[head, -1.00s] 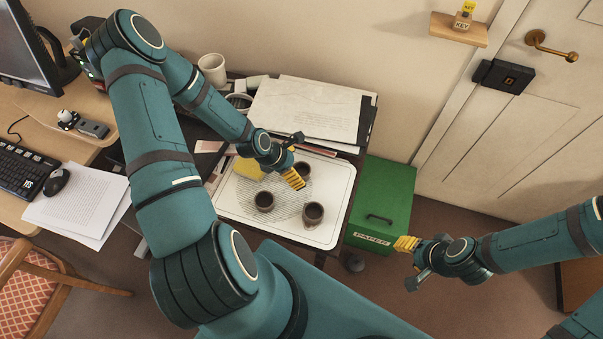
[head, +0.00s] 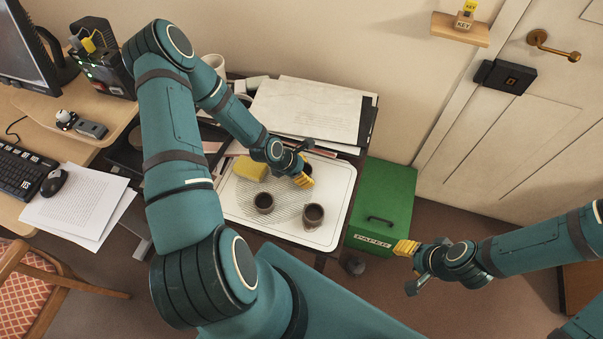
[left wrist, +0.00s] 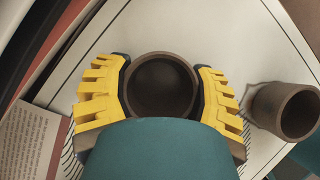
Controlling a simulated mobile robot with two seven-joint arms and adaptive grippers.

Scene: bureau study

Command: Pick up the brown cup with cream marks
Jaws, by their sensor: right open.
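Three dark brown cups stand on the white tray (head: 335,190): one at the front left (head: 264,202), one at the front right (head: 313,215), and a far one mostly hidden behind my left gripper (head: 303,178). In the left wrist view, yellow fingers (left wrist: 162,92) lie on both sides of a brown cup (left wrist: 162,85), close against its wall; whether they press on it is unclear. Another cup (left wrist: 285,110) stands to the right there. I cannot make out cream marks on any cup. My right gripper (head: 405,265) is open and empty, away from the tray on the right.
A yellow sponge (head: 251,169) lies at the tray's back left. Papers (head: 306,110) lie behind the tray and a white mug (head: 214,64) stands at the back. A green paper box (head: 385,200) is right of the tray. The two front cups are close by.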

